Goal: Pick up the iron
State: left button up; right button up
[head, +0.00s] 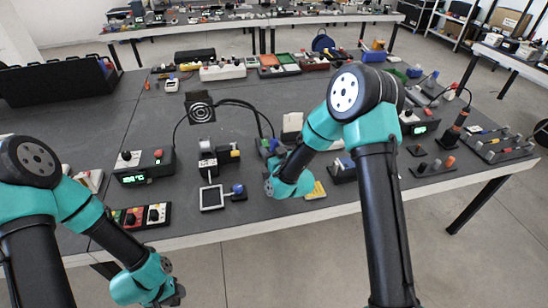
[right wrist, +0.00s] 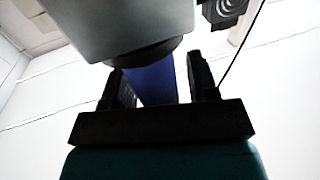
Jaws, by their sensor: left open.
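The iron shows only in part. A blue handle-like piece (right wrist: 155,80) stands between the two fingers of my right gripper (right wrist: 162,85) in the right wrist view. A strip of light shows between it and the right finger, so firm contact on both sides cannot be made out. In the head view my right gripper (head: 267,150) is over the table's near middle, beside a looping dark cable; the arm hides most of the jaws and the iron's tip. My left gripper (head: 178,291) hangs low in front of the table's near edge, open and empty.
A station with a green display (head: 145,168) and a button panel (head: 141,215) stand at the left. Another corded tool in a stand (head: 455,130) is at the right.

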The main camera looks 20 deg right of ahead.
jog(key=c, duration=0.8)
jog(key=shift+r, duration=0.1)
notch_tip(320, 180, up, 10)
dwell(0.3)
dwell(0.5)
jog(key=w+d+m+h, duration=0.1)
jog(key=w+d, duration=0.3)
jog(key=d, duration=0.7)
jog(key=w+d+m+h, duration=0.2)
jog(key=w+d, duration=0.3)
jog(key=d, duration=0.6)
jog(key=w+d+m+h, duration=0.1)
jog(key=w+d+h, duration=0.3)
jog(key=d, duration=0.8)
jog(key=shift+w+r+m, duration=0.3)
jog(key=shift+r, duration=0.05)
